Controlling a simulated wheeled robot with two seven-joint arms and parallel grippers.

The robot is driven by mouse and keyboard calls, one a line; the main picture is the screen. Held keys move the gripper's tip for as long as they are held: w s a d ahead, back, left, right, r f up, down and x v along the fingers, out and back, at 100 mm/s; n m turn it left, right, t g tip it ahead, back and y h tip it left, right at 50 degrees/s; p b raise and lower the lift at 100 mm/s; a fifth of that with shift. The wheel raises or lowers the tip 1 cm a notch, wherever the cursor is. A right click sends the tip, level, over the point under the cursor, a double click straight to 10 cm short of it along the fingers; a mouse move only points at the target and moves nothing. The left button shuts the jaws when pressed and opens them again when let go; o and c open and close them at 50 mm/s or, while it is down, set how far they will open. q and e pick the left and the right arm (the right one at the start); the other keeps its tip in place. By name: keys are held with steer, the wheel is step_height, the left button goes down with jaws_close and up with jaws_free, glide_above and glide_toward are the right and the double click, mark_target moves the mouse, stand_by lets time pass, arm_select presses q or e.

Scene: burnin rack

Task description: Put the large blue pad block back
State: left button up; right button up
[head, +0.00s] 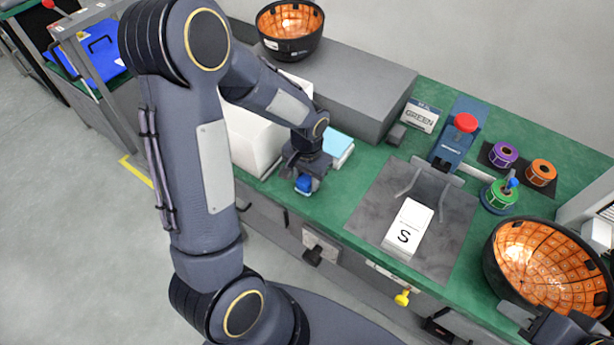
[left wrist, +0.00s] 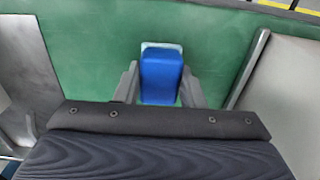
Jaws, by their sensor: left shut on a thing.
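The blue pad block (head: 304,184) is held near the front edge of the green bench top. My left gripper (head: 303,174) is shut on it and points down. In the left wrist view the block (left wrist: 161,75) sits between the two fingers (left wrist: 160,88), with a pale edge showing at its far end. The green surface shows around it, and I cannot tell whether the block touches it. A dark part of my right gripper (head: 530,318) shows at the lower right, by the front bowl; its fingers are not clear.
A light blue pad stack (head: 340,143) and a white box (head: 250,140) stand close to my left gripper. A grey mat (head: 365,205) bears a white block marked S (head: 408,228). Rolls, a blue press with a red knob (head: 465,122) and an orange-lined bowl (head: 545,262) are to the right.

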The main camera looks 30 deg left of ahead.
mark_target(307, 178)
arm_select(q)
steer(key=shift+f, duration=0.25)
steer(key=o, duration=0.9)
steer(key=shift+r, duration=0.1)
step_height(307, 178, up, 12)
steer(key=shift+s+d+r+n+t+h+p, duration=0.1)
steer(key=shift+s+d+r+n+t+h, duration=0.55)
steer(key=shift+s, duration=2.15)
steer(key=shift+s+d+r+n+t+h+p, duration=0.15)
steer(key=shift+s+d+r+t+h, duration=0.9)
steer(key=shift+s, duration=1.75)
steer(key=shift+s+d+r+n+t+h+p, duration=0.15)
steer(key=shift+s+d+r+n+t, duration=0.25)
steer(key=shift+s+r+t, duration=1.65)
